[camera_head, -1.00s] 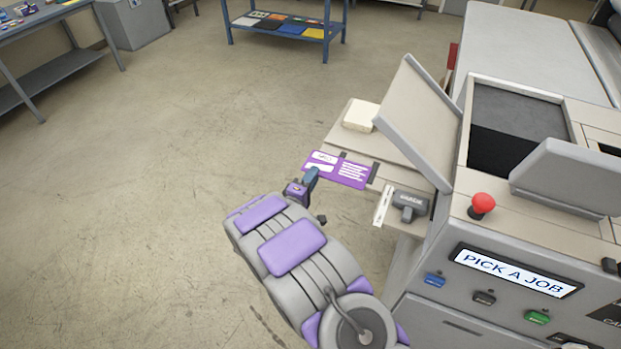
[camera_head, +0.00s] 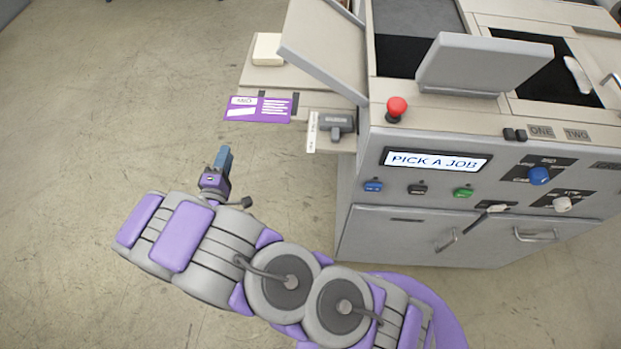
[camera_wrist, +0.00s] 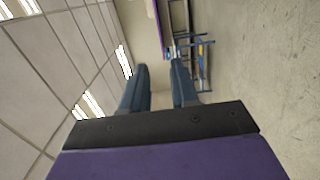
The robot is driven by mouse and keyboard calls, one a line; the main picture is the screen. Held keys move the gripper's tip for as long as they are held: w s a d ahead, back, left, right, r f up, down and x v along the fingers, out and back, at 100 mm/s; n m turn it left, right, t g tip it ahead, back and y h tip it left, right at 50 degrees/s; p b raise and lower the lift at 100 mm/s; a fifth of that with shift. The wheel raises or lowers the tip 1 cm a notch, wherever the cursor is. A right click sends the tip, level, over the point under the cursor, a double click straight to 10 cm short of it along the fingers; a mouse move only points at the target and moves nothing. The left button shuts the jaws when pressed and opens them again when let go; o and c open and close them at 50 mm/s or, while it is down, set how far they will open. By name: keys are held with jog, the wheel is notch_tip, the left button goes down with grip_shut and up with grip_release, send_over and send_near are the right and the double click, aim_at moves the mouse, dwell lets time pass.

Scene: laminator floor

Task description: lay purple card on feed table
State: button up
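The purple card (camera_head: 258,109) with white print lies flat at the front left corner of the feed table (camera_head: 262,80), partly past its edge. Dark guides on the table show beside and behind the card. My gripper (camera_head: 224,157) is below and left of the card in the head view, apart from it. In the wrist view my gripper's two blue-grey fingers (camera_wrist: 160,85) are spread with nothing between them. A thin purple edge (camera_wrist: 157,20) at the top of the wrist view may be the card.
A pale block (camera_head: 267,49) sits farther back on the feed table. A white strip and dark grey handle (camera_head: 338,123) are right of the card. The laminator (camera_head: 460,235) shows "PICK A JOB". Floor at left is clear.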

jog(key=w+r+m+g+y, duration=0.3)
jog(key=w+r+m+g, duration=0.15)
jog(key=w, duration=0.25)
jog(key=s+d+r+m+g+y, duration=0.35)
jog(key=d+r+g, duration=0.25)
jog(key=d+r, duration=0.2)
jog(key=s+d+r+m+g+h, duration=0.1)
jog(key=s+d+r+m+g, duration=0.1)
jog(key=s+d, duration=0.8)
jog(key=s+d+r+m+g+h, duration=0.2)
jog(key=s+d+r+m+g, duration=0.1)
jog(key=s+d, duration=0.7)
jog(key=s+d+r+m+g+h, duration=0.1)
jog(key=s+d+r+m+g, duration=0.2)
jog(key=s+d, duration=0.6)
jog(key=s+g, duration=0.1)
jog(key=s, duration=0.4)
jog(key=shift+d+m, duration=0.3)
jog(key=shift+d, duration=0.1)
